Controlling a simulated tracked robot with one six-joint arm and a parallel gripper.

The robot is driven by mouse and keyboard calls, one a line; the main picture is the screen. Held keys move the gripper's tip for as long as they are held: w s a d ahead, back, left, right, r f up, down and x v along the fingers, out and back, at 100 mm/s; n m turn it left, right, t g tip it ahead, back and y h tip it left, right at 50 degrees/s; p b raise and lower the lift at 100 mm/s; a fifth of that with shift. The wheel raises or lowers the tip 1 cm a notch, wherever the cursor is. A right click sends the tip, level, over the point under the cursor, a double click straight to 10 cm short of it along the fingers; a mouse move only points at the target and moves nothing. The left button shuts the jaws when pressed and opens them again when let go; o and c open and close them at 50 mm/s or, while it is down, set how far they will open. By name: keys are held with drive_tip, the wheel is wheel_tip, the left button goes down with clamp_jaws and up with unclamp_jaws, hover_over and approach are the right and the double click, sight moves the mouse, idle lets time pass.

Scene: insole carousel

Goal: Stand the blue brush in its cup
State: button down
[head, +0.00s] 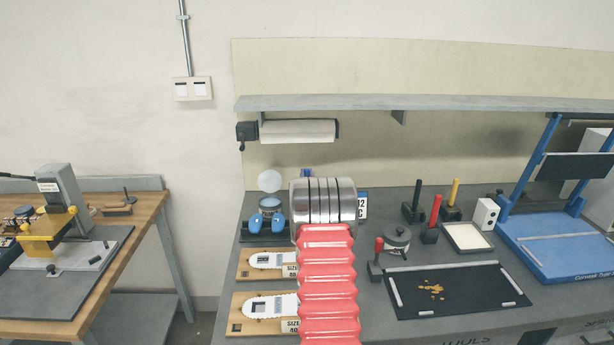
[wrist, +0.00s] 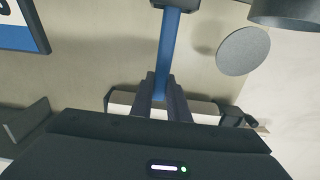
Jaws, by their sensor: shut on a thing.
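My gripper (wrist: 160,92) is shut on the blue brush (wrist: 170,45). In the head view a small blue piece (head: 306,174), probably the brush, shows above my silver wrist, which hides the gripper. Dark holders stand at the right with a black handle (head: 417,198), a red handle (head: 435,210) and a yellow handle (head: 455,191). I cannot tell which cup belongs to the blue brush.
Wooden boards with white insoles (head: 268,306) lie left of my arm. A paper roll (head: 298,131) hangs under the shelf (head: 430,103). A blue-framed press (head: 560,245) stands far right.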

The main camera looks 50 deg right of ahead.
drive_tip(key=c, duration=1.7)
unclamp_jaws()
drive_tip(key=shift+f, duration=0.1)
drive_tip(key=shift+v, duration=6)
